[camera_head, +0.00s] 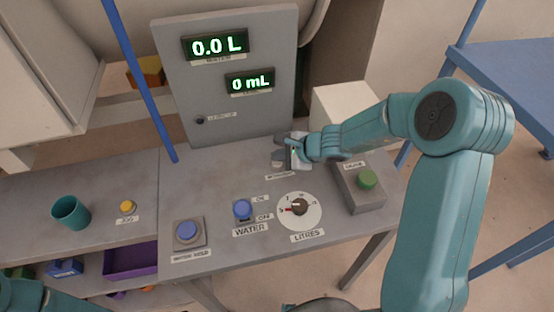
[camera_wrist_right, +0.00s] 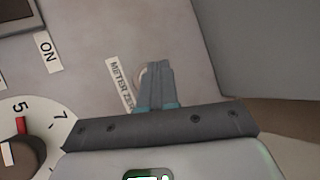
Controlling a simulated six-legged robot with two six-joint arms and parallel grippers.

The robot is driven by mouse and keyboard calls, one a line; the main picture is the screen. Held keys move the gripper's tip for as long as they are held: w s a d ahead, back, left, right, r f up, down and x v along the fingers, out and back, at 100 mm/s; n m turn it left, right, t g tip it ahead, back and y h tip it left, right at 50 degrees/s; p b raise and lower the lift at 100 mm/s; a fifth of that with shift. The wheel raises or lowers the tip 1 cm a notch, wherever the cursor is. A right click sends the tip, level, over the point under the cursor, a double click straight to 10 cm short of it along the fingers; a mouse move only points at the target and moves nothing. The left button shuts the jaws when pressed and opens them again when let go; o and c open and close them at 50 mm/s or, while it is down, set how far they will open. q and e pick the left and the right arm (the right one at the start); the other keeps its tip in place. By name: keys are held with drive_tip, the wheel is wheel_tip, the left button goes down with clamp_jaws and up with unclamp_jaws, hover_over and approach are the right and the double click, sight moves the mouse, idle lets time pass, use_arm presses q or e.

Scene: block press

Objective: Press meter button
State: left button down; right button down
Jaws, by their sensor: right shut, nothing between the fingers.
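My right gripper (camera_head: 284,157) is shut and empty, pointing down at the back of the grey bench. In the right wrist view its closed fingers (camera_wrist_right: 157,68) cover most of a small pale round part (camera_wrist_right: 142,76) beside the label "METER ZERO" (camera_wrist_right: 120,83). This looks like the meter button; whether the fingertips touch it or are above it I cannot tell. In the head view the gripper hides it, behind a small label (camera_head: 279,175). The upper display (camera_head: 216,46) reads 0.0 L and the lower display (camera_head: 250,83) reads 0 mL. My left gripper is out of view.
The upright grey panel (camera_head: 235,115) rises behind. A teal cup (camera_head: 71,212) stands left.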

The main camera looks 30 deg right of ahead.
sight(280, 164)
drive_tip(key=shift+r, duration=0.4)
wheel_tip(280, 164, up, 5)
drive_tip(key=p, duration=0.4)
drive_tip(key=shift+r+p, duration=0.1)
drive_tip(key=shift+p, duration=0.2)
drive_tip(key=shift+s, duration=0.1)
idle(0.5)
